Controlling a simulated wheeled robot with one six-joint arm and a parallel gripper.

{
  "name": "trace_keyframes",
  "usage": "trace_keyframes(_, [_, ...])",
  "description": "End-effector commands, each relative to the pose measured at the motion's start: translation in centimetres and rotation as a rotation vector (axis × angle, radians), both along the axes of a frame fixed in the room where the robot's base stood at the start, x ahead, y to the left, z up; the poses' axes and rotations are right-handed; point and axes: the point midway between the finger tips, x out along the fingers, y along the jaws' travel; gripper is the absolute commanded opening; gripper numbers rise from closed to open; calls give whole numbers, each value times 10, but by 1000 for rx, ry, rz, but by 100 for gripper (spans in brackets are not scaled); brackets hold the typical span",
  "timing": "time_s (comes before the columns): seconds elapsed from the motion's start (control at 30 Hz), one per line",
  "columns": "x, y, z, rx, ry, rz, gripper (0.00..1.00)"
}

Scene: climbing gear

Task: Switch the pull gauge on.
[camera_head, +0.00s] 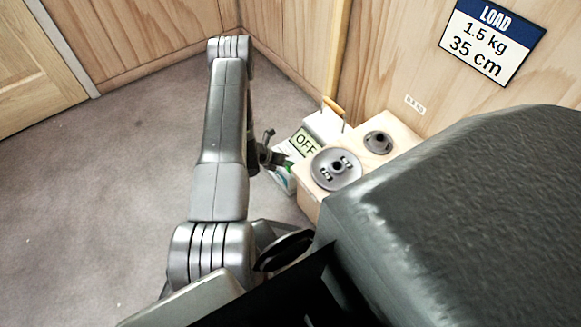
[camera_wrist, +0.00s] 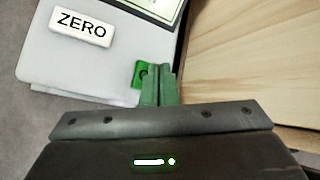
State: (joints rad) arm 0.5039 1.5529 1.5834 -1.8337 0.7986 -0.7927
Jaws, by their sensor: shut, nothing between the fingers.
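The pull gauge (camera_head: 305,144) is a pale box whose display reads OFF in the head view. In the wrist view its light grey face (camera_wrist: 60,68) shows a white ZERO button (camera_wrist: 82,28), the edge of the display (camera_wrist: 152,8) and a green button (camera_wrist: 138,72). My gripper (camera_head: 284,162) is at the near side of the gauge. In the wrist view its green fingers (camera_wrist: 158,70) are together and empty, with their tips at the green button and covering part of it. I cannot tell whether they touch it.
A wooden box (camera_head: 309,197) with a large slotted grey disc (camera_head: 336,169) and a smaller disc (camera_head: 379,142) stands just right of the gauge. A wall sign (camera_head: 490,42) reads LOAD, 1.5 kg, 35 cm. The floor (camera_head: 100,200) at left is clear.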

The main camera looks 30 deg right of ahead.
Motion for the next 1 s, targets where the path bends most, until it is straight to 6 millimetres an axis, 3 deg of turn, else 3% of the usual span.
trace_keyframes(1.0, [0, 0, -9, 0, 0, 0, 0])
